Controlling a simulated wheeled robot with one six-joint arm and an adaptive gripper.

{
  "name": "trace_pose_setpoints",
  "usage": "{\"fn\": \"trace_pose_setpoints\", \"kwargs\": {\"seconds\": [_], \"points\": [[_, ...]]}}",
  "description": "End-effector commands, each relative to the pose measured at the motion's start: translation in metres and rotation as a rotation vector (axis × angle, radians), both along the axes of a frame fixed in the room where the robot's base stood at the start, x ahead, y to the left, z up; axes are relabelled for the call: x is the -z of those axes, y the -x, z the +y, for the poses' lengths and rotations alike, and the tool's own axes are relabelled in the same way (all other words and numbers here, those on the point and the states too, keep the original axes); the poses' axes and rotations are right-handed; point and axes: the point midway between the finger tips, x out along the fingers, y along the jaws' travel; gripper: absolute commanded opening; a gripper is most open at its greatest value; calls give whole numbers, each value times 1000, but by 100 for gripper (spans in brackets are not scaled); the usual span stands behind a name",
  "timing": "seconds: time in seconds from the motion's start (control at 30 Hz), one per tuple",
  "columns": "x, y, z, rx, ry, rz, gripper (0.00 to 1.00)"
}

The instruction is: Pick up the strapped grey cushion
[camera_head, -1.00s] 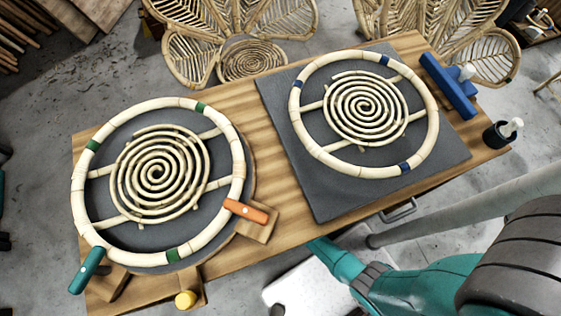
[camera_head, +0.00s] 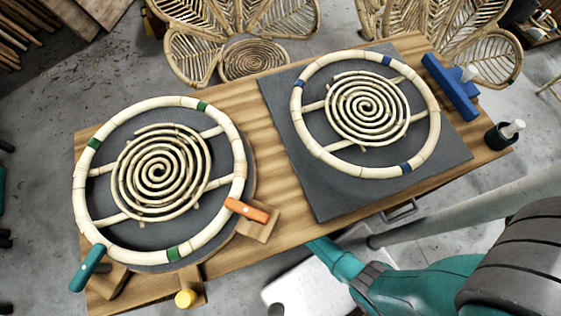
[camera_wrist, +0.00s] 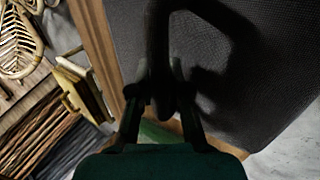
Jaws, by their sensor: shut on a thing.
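The grey cushion (camera_wrist: 268,70) fills the right half of the wrist view as a dark, woven-textured panel. A dark curved strap (camera_wrist: 200,12) loops in front of it at the top. My gripper (camera_wrist: 160,84) is shut on the strap where it comes down between the two dark fingers. The grip itself is in deep shadow. Part of the cushion is outside the picture. I cannot tell whether the cushion touches a support. In the head view, neither gripper nor strap shows.
A wooden table (camera_head: 272,160) carries two rattan rings with spirals, the left one (camera_head: 242,150) on a round dark board, the right one (camera_head: 436,112) on a grey square mat (camera_head: 330,205). Rattan chairs (camera_head: 185,45) stand behind. Wooden boards (camera_wrist: 92,22) border the cushion in the wrist view.

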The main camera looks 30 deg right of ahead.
Motion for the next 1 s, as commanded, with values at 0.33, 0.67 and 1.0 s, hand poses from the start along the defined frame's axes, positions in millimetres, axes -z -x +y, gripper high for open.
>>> {"fn": "trace_pose_setpoints", "kwargs": {"seconds": [0.33, 0.67, 1.0], "points": [[-19, 0, 0, 0, -1, -3, 0], [-34, 46, 9, -6, 1, 2, 0], [-34, 122, 25, -10, 1, 2, 0]]}}
